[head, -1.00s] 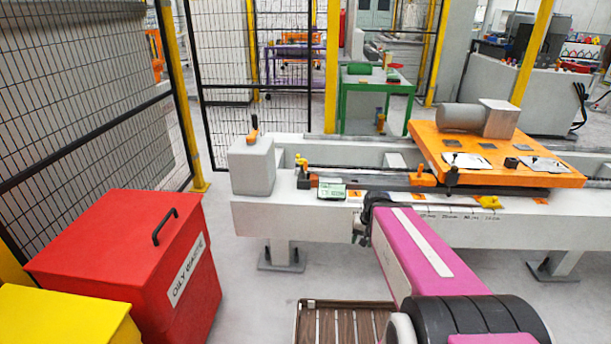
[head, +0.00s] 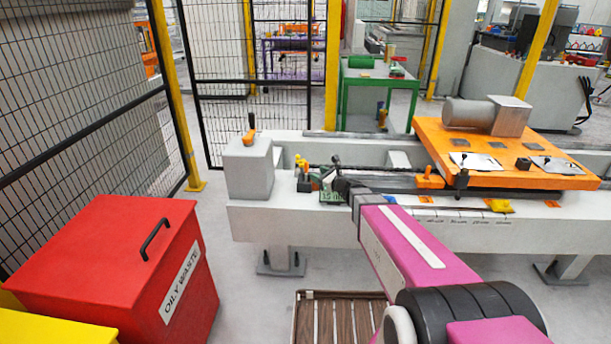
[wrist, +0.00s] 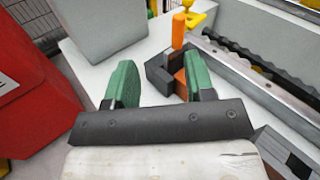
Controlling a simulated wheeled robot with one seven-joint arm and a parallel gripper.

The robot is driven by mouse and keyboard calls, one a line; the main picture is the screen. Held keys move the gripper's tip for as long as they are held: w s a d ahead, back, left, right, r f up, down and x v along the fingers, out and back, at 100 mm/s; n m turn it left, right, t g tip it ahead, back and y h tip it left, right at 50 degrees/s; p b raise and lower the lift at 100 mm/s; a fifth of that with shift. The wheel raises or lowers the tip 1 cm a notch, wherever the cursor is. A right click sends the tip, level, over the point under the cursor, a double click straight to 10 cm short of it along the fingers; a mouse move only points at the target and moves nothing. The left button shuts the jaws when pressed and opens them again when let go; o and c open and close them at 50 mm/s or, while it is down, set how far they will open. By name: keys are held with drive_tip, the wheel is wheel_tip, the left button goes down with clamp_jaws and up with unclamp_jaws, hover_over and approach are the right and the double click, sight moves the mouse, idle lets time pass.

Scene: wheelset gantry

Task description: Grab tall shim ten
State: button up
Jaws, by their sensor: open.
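My gripper (wrist: 160,82) is open, with two green fingers spread apart in the wrist view. It hangs low over the white bed (head: 400,222) of the gantry, near its left end. A dark grey block (wrist: 158,72) with an orange upright peg (wrist: 178,28) and a small orange block (wrist: 181,82) stand beyond and partly between the fingers, closer to the right one. No ten marking is readable, so I cannot tell which piece is tall shim ten.
A grey block (head: 248,170) with an orange-handled lever stands at the bed's left end. A dark rail (wrist: 275,75) runs along the right in the wrist view. An orange table (head: 500,180) stands at right. A red oily waste bin (head: 110,250) is at left, beside mesh fencing.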

sight(306, 175)
drive_tip(key=w+a+m, duration=0.1)
drive_tip(key=w+a, duration=0.1)
drive_tip(key=w, duration=0.1)
drive_tip(key=w+a+t, duration=0.1)
drive_tip(key=w+a, duration=0.1)
drive_tip(key=w, duration=0.2)
drive_tip(key=w+a+m, duration=0.1)
drive_tip(key=w+a, duration=0.2)
drive_tip(key=shift+w+m, duration=0.15)
drive_tip(key=shift+m, duration=0.15)
drive_tip(key=shift+r, duration=0.1)
clamp_jaws()
